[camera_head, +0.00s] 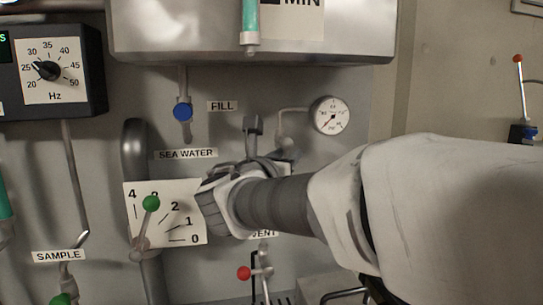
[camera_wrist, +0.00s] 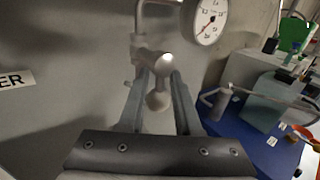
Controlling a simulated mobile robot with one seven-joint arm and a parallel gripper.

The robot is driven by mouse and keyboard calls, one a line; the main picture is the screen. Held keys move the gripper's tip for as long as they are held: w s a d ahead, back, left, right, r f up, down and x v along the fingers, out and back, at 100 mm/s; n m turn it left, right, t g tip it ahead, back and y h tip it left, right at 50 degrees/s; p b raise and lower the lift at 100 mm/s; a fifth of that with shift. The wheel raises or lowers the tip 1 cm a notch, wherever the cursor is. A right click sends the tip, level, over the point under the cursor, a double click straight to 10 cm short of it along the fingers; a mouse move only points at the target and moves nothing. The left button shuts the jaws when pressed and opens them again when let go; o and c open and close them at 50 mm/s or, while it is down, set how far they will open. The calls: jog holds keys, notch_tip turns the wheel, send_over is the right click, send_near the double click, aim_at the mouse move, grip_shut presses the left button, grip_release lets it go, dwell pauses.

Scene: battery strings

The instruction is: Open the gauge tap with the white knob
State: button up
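The gauge tap (camera_wrist: 154,63) is a pale metal valve body on a bent pipe below the round gauge (camera_wrist: 208,20). Its white knob (camera_wrist: 157,101) points down towards my wrist. In the wrist view the two fingers of my gripper (camera_wrist: 160,85) stand on either side of the knob and lever, with a gap visible on both sides. The fingers are apart. In the head view the gauge (camera_head: 332,115) is right of centre, its needle pointing to the lower left. My gripper and wrist cover most of the tap there, and the knob is hidden.
A blue-knobbed tap (camera_head: 183,111) is to the upper left, a green-knobbed lever (camera_head: 151,203) to the lower left, and a red-knobbed tap (camera_head: 244,273) below my wrist. A metal tank (camera_head: 250,40) overhangs above. A blue surface (camera_wrist: 258,150) holds items at right.

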grip_shut()
jog(key=shift+f, duration=0.1)
